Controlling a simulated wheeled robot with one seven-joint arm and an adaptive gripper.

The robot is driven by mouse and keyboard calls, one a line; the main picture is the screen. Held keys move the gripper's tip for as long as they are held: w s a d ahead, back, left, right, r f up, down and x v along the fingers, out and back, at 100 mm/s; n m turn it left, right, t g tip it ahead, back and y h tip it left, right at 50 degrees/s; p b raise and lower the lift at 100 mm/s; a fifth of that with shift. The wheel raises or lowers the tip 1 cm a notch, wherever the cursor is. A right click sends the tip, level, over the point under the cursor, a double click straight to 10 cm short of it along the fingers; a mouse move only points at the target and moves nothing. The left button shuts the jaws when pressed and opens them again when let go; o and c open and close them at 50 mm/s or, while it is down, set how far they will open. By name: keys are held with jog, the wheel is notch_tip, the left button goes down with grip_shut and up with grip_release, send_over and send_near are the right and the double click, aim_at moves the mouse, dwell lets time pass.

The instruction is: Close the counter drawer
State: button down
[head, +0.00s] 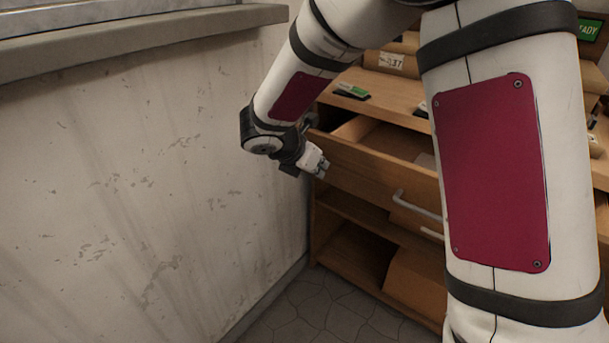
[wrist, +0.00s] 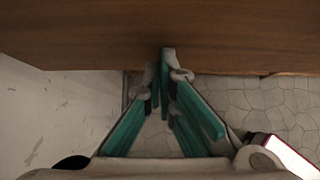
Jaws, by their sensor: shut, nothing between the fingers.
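The counter drawer (head: 365,177) is a wooden drawer pulled out from the counter, with part of its inside showing over the front panel. Its metal handle (head: 415,207) is on the front, partly hidden at the right by my arm. My gripper (head: 319,166) is shut and empty at the left end of the drawer front. In the wrist view a brown wooden panel (wrist: 90,35), apparently the drawer front, fills the top. My fingertips (wrist: 166,54) meet at its lower edge there. I cannot tell whether they touch it.
The wooden counter top (head: 395,105) bears a small green and black item (head: 351,91) and a numbered box (head: 391,62). Open shelves (head: 355,255) lie below the drawer. A worn white wall (head: 130,180) stands close at left. Tiled floor (head: 325,305) is clear in front.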

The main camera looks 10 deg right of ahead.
jog(key=w+d+p, duration=0.1)
jog(key=w+d, duration=0.3)
jog(key=d, duration=0.1)
jog(key=w+d+p, duration=0.1)
jog(key=w+d, duration=0.3)
jog(key=d, duration=0.1)
jog(key=w+d+p, duration=0.2)
jog(key=w+d, duration=0.2)
jog(key=d, duration=0.1)
jog(key=shift+d, duration=0.3)
jog(key=shift+d+r, duration=0.1)
